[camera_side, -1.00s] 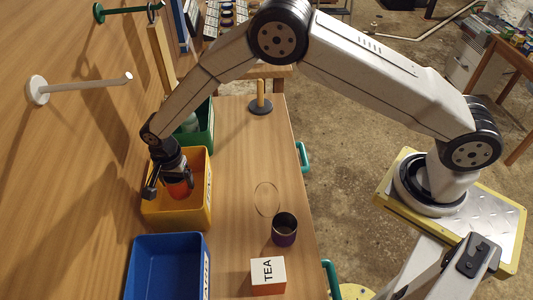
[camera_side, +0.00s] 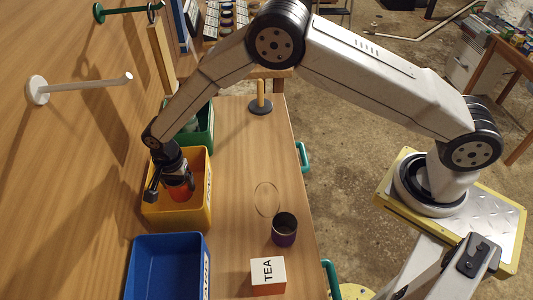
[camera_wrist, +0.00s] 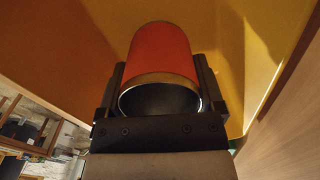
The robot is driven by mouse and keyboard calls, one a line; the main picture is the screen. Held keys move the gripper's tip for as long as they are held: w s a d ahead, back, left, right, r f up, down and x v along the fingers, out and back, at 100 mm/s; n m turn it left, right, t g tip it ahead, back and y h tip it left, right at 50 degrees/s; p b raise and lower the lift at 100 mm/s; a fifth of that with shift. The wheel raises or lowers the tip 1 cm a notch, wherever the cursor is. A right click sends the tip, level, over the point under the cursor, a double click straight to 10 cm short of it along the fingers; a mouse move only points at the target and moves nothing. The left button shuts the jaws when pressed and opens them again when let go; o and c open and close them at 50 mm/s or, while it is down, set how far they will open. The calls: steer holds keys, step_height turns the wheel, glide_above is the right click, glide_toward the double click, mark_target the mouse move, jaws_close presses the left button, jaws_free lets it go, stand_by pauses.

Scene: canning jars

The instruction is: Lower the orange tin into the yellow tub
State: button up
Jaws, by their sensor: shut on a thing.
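The orange tin (camera_side: 179,190) is in my gripper (camera_side: 172,187), inside the upper part of the yellow tub (camera_side: 190,221) in the side view. In the wrist view the orange tin (camera_wrist: 160,58) sits between the two fingers of my gripper (camera_wrist: 160,85), with its metal rim and dark open end facing the camera. The fingers are shut on its sides. Yellow tub walls (camera_wrist: 228,40) surround it in the wrist view. The tin's far end is hidden, and I cannot tell whether it touches the tub floor.
A blue tub (camera_side: 168,268) stands in front of the yellow one, and a green tub (camera_side: 203,130) behind. A dark purple cup (camera_side: 284,230), a TEA box (camera_side: 268,276), a wire ring (camera_side: 267,198) and a wooden peg on a dark base (camera_side: 261,105) stand to the right. The wall rises at left.

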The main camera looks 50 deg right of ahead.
steer(key=shift+f, duration=1.5)
stand_by(1.4)
steer(key=o, duration=1)
steer(key=shift+c, duration=0.2)
steer(key=shift+r, duration=0.1)
steer(key=shift+r, duration=3.8)
steer(key=shift+d+r, duration=0.1)
